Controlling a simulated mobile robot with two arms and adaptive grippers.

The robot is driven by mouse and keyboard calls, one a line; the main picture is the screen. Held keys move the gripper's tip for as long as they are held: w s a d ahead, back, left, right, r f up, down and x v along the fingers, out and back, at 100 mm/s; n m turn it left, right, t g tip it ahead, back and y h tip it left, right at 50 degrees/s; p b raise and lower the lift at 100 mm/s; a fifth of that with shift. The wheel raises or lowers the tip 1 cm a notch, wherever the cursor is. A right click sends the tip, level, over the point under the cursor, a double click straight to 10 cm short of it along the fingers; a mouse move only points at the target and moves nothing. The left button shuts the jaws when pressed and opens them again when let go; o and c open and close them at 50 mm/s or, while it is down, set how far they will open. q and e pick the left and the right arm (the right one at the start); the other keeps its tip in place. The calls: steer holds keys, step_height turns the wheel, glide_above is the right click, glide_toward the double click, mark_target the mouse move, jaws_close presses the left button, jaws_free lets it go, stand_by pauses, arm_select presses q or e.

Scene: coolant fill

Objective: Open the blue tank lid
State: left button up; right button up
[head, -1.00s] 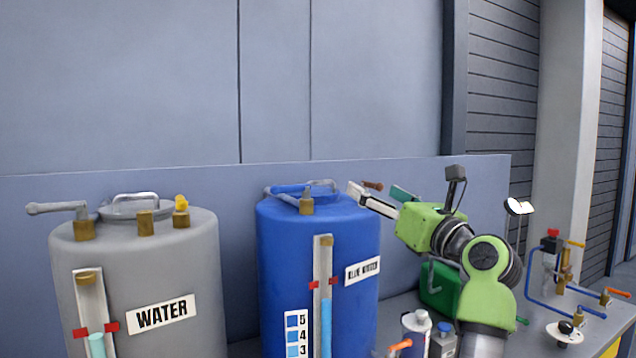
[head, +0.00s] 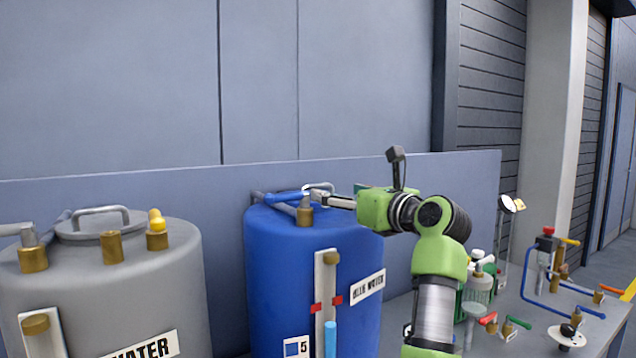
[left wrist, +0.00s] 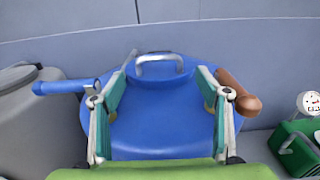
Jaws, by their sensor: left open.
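The blue tank (head: 272,262) stands on the bench, labelled blue water. Its lid sits on top with a pale arched handle, partly behind my gripper in the head view; the handle (left wrist: 160,64) shows clearly in the left wrist view. The lid looks shut. My left gripper (head: 322,198) is over the tank top, close to the handle. In the left wrist view its two fingers are spread wide (left wrist: 161,88), with the handle ahead of the gap and nothing between them. My right gripper is not in view.
A grey water tank (head: 160,265) stands to the left. A blue lever (left wrist: 66,86) and a brown-orange grip (left wrist: 240,96) flank the fingers. A green can (left wrist: 296,148) and pipework (head: 548,275) are to the right. A low panel (head: 110,200) stands behind.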

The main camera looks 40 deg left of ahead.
mark_target(318, 187)
arm_select(q)
steer(key=p+x, duration=0.2)
steer(key=x, duration=0.6)
steer(key=shift+a, duration=0.1)
steer(key=shift+w+a+f+p, duration=0.2)
steer(key=shift+a+p, duration=0.15)
steer(key=shift+a, duration=0.2)
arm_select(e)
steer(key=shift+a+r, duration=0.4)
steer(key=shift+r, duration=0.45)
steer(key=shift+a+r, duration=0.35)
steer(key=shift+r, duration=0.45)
